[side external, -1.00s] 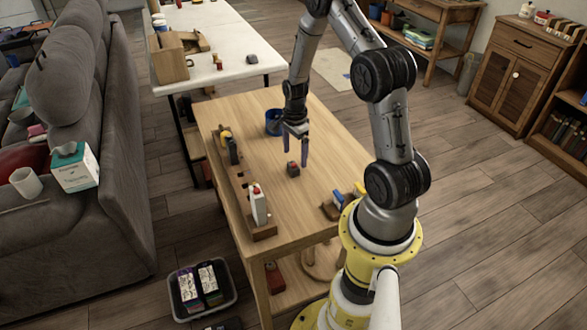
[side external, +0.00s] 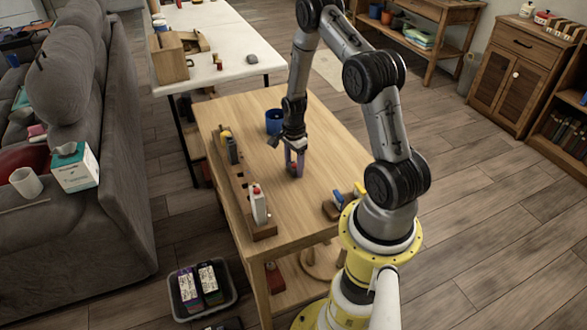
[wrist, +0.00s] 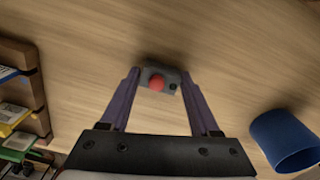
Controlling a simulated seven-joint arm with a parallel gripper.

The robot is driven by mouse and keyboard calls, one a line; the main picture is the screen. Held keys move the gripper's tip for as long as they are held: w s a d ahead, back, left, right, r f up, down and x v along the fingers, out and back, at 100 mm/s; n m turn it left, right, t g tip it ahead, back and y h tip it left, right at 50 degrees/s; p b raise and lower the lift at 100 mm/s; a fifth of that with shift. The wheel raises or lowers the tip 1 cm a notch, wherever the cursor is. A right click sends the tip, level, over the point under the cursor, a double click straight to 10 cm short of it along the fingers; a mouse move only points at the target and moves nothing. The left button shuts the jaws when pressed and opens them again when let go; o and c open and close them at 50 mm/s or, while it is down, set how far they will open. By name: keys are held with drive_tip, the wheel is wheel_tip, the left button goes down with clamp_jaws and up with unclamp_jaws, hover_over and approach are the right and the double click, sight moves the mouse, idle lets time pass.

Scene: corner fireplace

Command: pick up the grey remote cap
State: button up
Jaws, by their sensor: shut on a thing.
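The grey remote cap (wrist: 148,75) is a small dark grey block with a red round button and a dark spot on its face. It sits between the two fingers of my gripper (wrist: 159,85) in the wrist view, with a finger against each side. In the side external view my gripper (side external: 294,168) points down at the wooden table, shut on the cap (side external: 293,170), which is largely hidden by the fingers. The cap appears at table level; I cannot tell whether it touches the table.
A blue cup (side external: 273,122) stands behind my gripper, and it also shows in the wrist view (wrist: 285,142). A wooden rack (side external: 237,187) with several items runs along the table's left side. A small holder (side external: 331,211) stands at the front right. Bare tabletop surrounds the cap.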

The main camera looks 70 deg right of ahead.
drive_tip(key=shift+c, duration=1.2)
